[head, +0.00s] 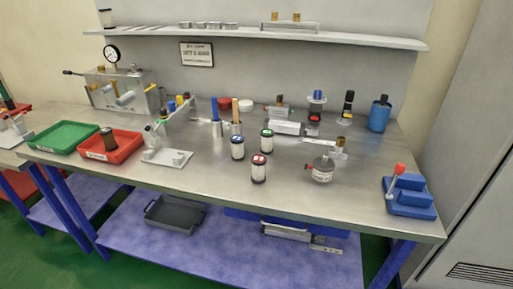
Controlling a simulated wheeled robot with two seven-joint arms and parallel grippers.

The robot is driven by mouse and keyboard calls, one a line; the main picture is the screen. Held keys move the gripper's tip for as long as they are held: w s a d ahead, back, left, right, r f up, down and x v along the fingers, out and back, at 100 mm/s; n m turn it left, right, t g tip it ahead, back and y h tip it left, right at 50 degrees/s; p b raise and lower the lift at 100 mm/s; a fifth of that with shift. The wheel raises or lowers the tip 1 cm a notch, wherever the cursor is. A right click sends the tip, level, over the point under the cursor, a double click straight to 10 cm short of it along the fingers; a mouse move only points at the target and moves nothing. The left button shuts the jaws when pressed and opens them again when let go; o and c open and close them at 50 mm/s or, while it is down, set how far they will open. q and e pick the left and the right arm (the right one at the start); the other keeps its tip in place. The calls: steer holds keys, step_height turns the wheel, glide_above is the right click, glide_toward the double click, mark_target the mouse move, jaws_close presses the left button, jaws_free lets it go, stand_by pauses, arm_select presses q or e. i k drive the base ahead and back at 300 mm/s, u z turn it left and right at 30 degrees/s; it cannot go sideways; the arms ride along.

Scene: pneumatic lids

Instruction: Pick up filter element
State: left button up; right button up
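No part is clearly marked as the filter element, and the view is too small to be sure which it is. A dark brown cylinder (108,139) stands upright in the red tray (84,147) at the left of the bench. A tan upright piece (235,109) stands near the middle, beside a blue-handled one (215,110). A small brass-coloured part (340,142) sits on a grey fitting at the right. Neither of my grippers is in view.
Several lidded jars, including a red-topped one (258,168), stand mid-bench. A round grey unit (322,170) and a blue vise-like block (409,197) are to the right. A green tray (62,137) is at the left. The front right of the steel bench (290,200) is clear.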

mark_target(267, 134)
steer(key=u, duration=1.35)
steer(key=i, duration=1)
steer(key=z, duration=2.25)
